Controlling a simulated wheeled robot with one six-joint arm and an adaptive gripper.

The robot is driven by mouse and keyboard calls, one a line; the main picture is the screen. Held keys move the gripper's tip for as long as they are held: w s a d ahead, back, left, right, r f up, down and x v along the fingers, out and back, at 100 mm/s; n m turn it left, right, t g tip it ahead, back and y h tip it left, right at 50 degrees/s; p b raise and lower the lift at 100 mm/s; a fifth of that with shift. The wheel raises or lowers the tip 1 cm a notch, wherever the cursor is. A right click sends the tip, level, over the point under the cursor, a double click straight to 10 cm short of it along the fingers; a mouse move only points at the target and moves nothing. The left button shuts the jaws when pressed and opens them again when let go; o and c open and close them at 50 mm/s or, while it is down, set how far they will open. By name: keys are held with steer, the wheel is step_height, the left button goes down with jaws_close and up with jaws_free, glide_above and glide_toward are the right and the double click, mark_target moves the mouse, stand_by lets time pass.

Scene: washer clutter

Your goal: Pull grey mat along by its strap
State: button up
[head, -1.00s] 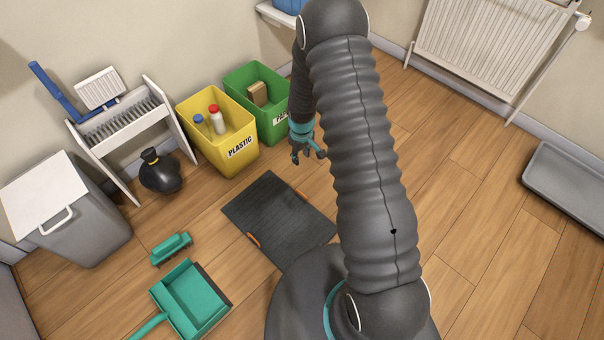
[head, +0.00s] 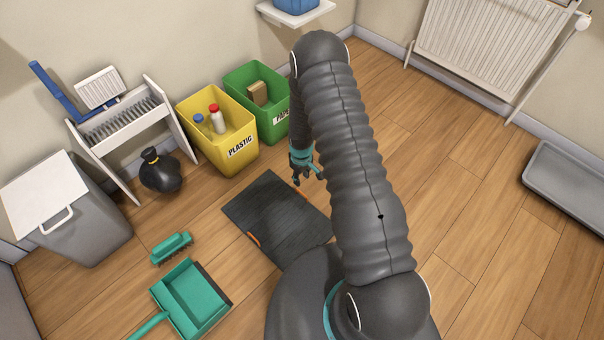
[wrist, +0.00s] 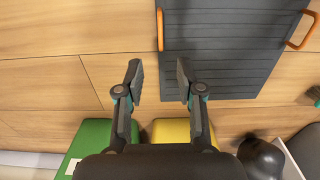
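The dark grey ribbed mat (head: 272,222) lies flat on the wooden floor, partly hidden by my arm in the head view. It has an orange strap on each of two opposite edges. One strap (wrist: 160,30) lies just beyond my fingertips in the wrist view, roughly in line with the gap between them. The other strap (wrist: 302,32) is at the far right there, and at the mat's left edge in the head view (head: 253,239). My gripper (wrist: 160,78) is open and empty, and it also shows near the mat's upper right side in the head view (head: 306,178).
A yellow plastic bin (head: 222,165) and a green paper bin (head: 270,133) stand behind the mat. A black bag (head: 160,173), a teal brush (head: 171,248) and a teal dustpan (head: 190,298) are to the left. The floor to the right is mostly clear up to a grey tray (head: 570,185).

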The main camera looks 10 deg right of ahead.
step_height(320, 180, down, 12)
steer(key=shift+r, duration=0.1)
stand_by(0.4)
jaws_close()
